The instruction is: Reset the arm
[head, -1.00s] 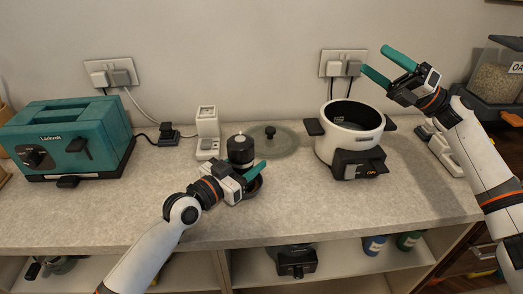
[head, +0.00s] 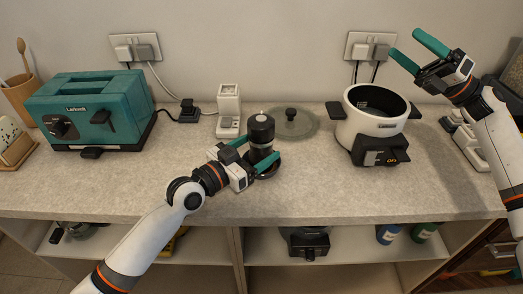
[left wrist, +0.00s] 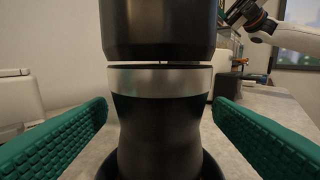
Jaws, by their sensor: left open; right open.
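A black cylindrical grinder (head: 261,131) with a silver band stands upright on a dark round base on the counter. In the left wrist view the grinder (left wrist: 160,110) fills the middle, between my two green fingers, with a visible gap on each side. My left gripper (head: 254,153) is open around the grinder at the height of its lower body. My right gripper (head: 411,50) is open and empty, raised above and to the right of the white pot (head: 362,128), fingers pointing up and left.
A teal toaster (head: 95,112) stands at left, with a white device (head: 229,108) left of the grinder. A glass lid (head: 300,125) lies behind and right of the grinder. The counter front (head: 330,190) is clear. Shelves below hold a black appliance (head: 305,243) and bottles.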

